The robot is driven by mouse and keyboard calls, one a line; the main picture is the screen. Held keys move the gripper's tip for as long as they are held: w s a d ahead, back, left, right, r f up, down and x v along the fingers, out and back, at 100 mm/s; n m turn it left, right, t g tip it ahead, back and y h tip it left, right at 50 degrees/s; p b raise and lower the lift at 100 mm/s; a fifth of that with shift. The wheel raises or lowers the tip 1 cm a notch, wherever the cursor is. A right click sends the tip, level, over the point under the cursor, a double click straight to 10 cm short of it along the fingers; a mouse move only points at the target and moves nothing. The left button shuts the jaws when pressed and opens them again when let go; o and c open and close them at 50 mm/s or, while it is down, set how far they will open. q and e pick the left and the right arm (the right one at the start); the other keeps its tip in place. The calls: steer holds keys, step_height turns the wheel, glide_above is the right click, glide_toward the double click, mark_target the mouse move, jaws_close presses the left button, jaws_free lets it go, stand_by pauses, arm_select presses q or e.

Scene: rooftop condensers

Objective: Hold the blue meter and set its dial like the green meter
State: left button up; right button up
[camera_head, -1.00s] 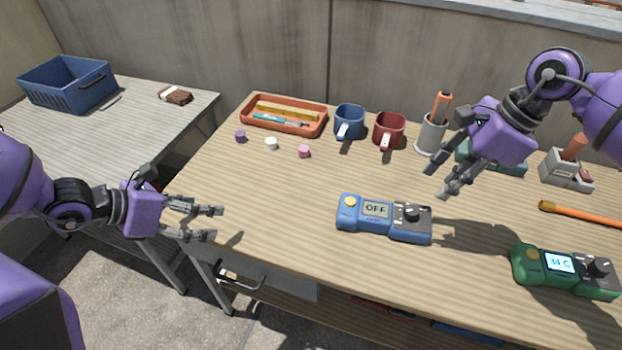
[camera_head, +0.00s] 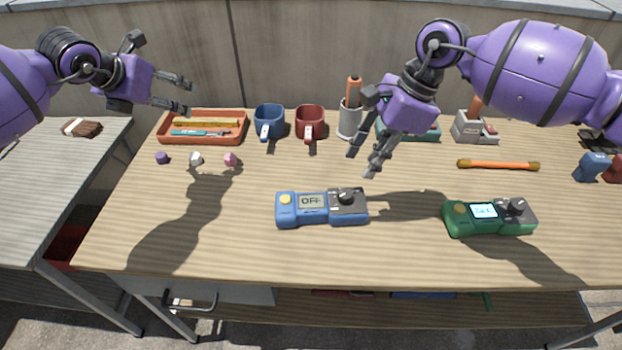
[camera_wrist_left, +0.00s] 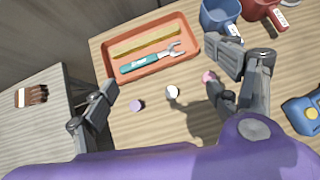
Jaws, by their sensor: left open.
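The blue meter (camera_head: 322,209) lies flat on the wooden bench, its screen reading OFF and its black dial (camera_head: 347,198) at its right end. Its yellow-button end also shows at the right edge of the left wrist view (camera_wrist_left: 301,114). The green meter (camera_head: 488,218) lies to its right with a lit screen, too small to read surely now, and a dark dial (camera_head: 517,207). My left gripper (camera_head: 186,95) is open and empty, raised near the orange tray, away from both meters. My right gripper (camera_head: 361,165) is open and empty, above and behind the blue meter.
An orange tray (camera_head: 237,140) with tools, a blue mug (camera_head: 268,121), a red mug (camera_head: 309,123) and a grey holder (camera_head: 349,124) line the back. Small knobs (camera_head: 196,158) sit before the tray. An orange-handled bar (camera_head: 498,165) lies behind the green meter. The front left bench is clear.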

arm_select(q)
steer(key=s+d+f+m+g, duration=0.1)
steer(key=d+f+m+g, duration=0.2)
steer(key=d+f, duration=0.5)
steer(key=m+g+y, duration=0.1)
steer(key=m+g, duration=0.4)
steer(key=m, duration=0.7)
glide_above(311, 200)
step_height(311, 200, down, 3)
steer(key=shift+f, duration=0.2)
steer(key=shift+d+f, duration=0.15)
steer(key=shift+f, duration=0.05)
step_height(311, 200, down, 7)
steer(key=shift+f, duration=0.15)
steer(key=shift+c, duration=0.5)
steer(key=c, duration=1.6)
